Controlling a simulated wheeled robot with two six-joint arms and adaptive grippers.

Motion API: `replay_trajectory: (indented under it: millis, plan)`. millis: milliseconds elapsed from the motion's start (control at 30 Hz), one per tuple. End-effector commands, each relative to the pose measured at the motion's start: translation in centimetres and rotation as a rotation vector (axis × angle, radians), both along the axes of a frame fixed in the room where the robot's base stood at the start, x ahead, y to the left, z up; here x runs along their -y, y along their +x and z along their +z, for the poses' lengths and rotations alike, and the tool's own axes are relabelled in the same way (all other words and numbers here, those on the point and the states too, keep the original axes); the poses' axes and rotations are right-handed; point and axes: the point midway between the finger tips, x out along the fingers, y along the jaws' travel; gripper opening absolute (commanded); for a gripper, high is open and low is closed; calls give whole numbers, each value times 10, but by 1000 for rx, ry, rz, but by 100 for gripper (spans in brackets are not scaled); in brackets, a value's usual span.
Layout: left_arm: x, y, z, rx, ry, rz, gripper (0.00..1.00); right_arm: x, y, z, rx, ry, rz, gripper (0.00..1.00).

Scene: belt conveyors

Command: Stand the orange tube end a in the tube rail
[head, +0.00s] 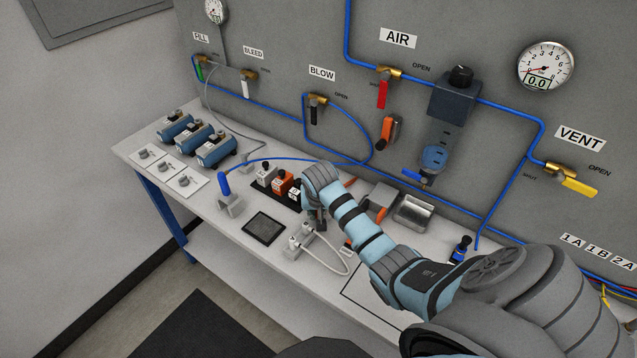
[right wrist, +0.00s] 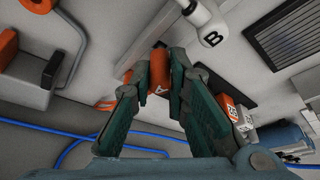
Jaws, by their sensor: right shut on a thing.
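My right gripper (right wrist: 165,62) is shut on the orange tube end a (right wrist: 158,72), a short orange cylinder marked with a letter, in the right wrist view. In the head view my right gripper (head: 317,222) is over the middle of the bench, and its wrist largely hides the tube end. Beside it stands a small light-grey holder (head: 292,252) with white tube ends and a looping white tube; it looks like the tube rail, but I cannot be sure. My left gripper is not in view.
A dark square pad (head: 264,229) lies left of the holder. A blue-handled tool (head: 224,187) stands in a grey stand. A row of labelled blocks (head: 279,183) is behind. A metal tray (head: 413,212) sits at right. Blue air lines and valves line the wall.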

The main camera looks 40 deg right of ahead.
Motion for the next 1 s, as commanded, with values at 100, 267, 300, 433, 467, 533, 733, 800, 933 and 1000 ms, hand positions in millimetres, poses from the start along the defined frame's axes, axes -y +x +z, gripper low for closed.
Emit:
replay_trajectory:
  millis: [100, 267, 300, 433, 467, 533, 733, 800, 933, 1000]
  plan:
    - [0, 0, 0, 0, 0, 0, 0, 0, 0, -2, -1, 1, 0, 0]
    - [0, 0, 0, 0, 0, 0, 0, 0, 0, -2, 0, 0, 0, 0]
    - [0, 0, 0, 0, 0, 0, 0, 0, 0, -2, 0, 0, 0, 0]
    - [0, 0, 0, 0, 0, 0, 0, 0, 0, -2, -1, 1, 0, 0]
    - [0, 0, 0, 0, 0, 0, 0, 0, 0, -3, -1, 1, 0, 0]
    - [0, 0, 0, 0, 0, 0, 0, 0, 0, -5, -1, 0, 0, 0]
    - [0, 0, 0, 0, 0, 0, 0, 0, 0, -9, 0, 0, 0, 0]
    - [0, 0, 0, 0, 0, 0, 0, 0, 0, -9, 0, 0, 0, 0]
    - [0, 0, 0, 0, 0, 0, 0, 0, 0, -9, 0, 0, 0, 27]
    - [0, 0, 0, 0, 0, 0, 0, 0, 0, -9, 0, 0, 0, 38]
